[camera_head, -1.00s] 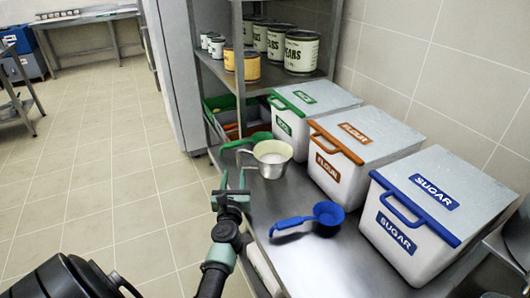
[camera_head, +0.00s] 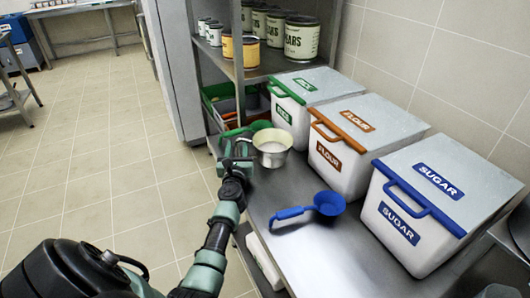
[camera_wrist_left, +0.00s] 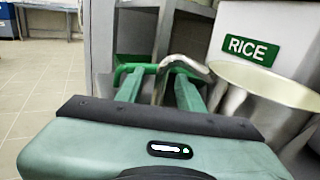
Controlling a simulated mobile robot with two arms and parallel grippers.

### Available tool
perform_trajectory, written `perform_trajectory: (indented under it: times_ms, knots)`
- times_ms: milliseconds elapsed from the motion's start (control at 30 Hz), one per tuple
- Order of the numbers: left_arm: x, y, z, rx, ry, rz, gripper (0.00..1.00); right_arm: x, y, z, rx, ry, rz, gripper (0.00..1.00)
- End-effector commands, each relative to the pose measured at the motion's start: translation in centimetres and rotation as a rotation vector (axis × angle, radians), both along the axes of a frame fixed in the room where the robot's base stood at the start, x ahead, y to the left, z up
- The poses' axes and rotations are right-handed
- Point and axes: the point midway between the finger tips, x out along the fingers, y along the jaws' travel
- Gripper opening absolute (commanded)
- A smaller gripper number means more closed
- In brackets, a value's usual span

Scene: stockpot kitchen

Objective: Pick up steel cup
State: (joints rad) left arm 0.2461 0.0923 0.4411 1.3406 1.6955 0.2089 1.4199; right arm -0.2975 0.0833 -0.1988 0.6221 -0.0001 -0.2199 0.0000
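The steel cup (camera_head: 272,150) stands upright on the steel counter, with a pale inside, in front of the rice bin. It shows large at the right of the left wrist view (camera_wrist_left: 262,98), with its bent metal handle (camera_wrist_left: 165,72) reaching left. My left gripper (camera_head: 238,142) is at the cup's handle side. In the wrist view its two green fingers (camera_wrist_left: 160,92) are apart, with the handle between them and a gap visible left of the handle. In the head view the gripper covers most of the handle. My right gripper is not in view.
A green scoop (camera_head: 260,126) lies just behind the cup. A blue scoop (camera_head: 328,203) lies nearer on the counter (camera_head: 310,255). Rice (camera_head: 290,115), flour (camera_head: 328,165) and sugar (camera_head: 405,225) bins line the right side. A shelf with cans (camera_head: 300,38) stands behind.

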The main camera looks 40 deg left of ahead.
Motion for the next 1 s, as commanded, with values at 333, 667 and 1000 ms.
perform_trajectory:
  times_ms: [333,667,1000]
  knots:
    - [-0.02,-0.05,0.0,0.0,0.0,0.0,0.0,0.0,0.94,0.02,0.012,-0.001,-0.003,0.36]
    - [-0.03,-0.07,-0.02,0.0,0.0,-0.001,0.0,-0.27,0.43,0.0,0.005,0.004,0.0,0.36]
    - [-0.03,-0.09,-0.03,-0.001,0.001,-0.001,0.0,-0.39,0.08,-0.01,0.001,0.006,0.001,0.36]
